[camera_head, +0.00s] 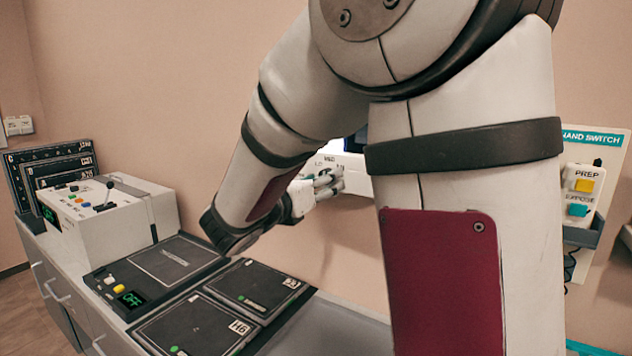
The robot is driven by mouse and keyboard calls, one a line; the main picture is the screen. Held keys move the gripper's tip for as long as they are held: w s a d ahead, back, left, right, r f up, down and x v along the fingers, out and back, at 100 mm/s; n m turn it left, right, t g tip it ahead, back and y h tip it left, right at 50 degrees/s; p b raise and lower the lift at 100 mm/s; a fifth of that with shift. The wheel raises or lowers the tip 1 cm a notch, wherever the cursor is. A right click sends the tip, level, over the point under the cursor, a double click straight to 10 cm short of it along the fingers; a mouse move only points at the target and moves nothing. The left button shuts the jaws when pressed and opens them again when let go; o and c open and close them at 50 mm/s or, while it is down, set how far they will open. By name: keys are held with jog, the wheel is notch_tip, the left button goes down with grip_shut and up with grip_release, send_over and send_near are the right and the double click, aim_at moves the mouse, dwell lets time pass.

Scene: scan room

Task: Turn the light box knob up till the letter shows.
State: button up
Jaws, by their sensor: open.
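The light box (354,163) is on the back wall, mostly hidden behind my arm. A strip of its white lower casing and a small part of its bright face show, with dark print on the casing. I cannot make out its knob or any letter on its face. My gripper (334,181) is open, its fingers pointing right in front of the lower left of the casing. Whether it touches the knob cannot be told from here.
My arm fills the middle of the view. A hand switch (582,192) hangs on the right wall.

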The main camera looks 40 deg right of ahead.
grip_shut()
dwell(0.3)
jog(key=shift+w+f+m+b, duration=0.1)
jog(key=shift+m+b, duration=5.8)
jog(key=shift+b, duration=0.5)
